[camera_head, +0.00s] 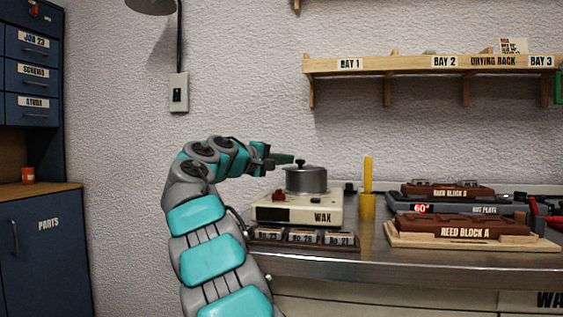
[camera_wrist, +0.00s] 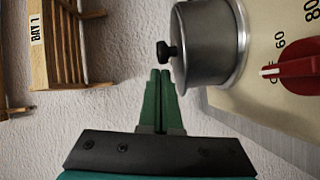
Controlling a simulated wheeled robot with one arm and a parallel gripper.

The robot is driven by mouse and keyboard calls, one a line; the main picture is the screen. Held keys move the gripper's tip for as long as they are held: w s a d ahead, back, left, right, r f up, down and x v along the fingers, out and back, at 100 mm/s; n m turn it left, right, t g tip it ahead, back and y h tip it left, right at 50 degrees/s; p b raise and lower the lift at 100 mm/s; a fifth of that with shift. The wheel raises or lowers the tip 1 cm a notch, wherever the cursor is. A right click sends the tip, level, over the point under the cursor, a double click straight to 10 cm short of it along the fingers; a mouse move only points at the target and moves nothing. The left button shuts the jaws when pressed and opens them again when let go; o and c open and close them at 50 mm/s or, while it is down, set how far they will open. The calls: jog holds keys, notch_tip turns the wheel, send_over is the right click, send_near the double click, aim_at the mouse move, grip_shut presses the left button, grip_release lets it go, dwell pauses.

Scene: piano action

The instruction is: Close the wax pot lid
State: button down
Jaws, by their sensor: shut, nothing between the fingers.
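The metal wax pot (camera_head: 306,183) stands on a cream heater base marked WAX (camera_head: 322,217). Its lid (camera_head: 312,168) lies flat across the top of the pot, with a black knob (camera_head: 300,162) on it. The pot also shows large in the wrist view (camera_wrist: 215,50), with the knob (camera_wrist: 166,51) pointing left there. I cannot tell whether the lid is fully seated. My gripper (camera_head: 290,158) is shut and empty. Its green fingertips (camera_wrist: 160,72) are just beside the knob, apparently apart from it, at about lid height.
A red dial (camera_wrist: 298,67) is on the heater base. Labelled small blocks (camera_head: 305,237) lie in front of it. A drying rack (camera_head: 400,65) hangs above.

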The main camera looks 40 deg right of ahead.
jog(key=shift+s, duration=0.1)
dwell(0.3)
jog(key=shift+s+d+f+n+t+b, duration=0.1)
jog(key=shift+s+d+n+t+b, duration=0.1)
jog(key=shift+s+t+b, duration=0.15)
jog(key=shift+s+d+n+t+b, duration=0.1)
jog(key=shift+s+n+t+b, duration=0.15)
jog(key=shift+s+b, duration=0.2)
jog(key=shift+s+d+n+t+y, duration=0.25)
jog(key=shift+s+n+t+y, duration=0.05)
jog(key=shift+n+t, duration=0.2)
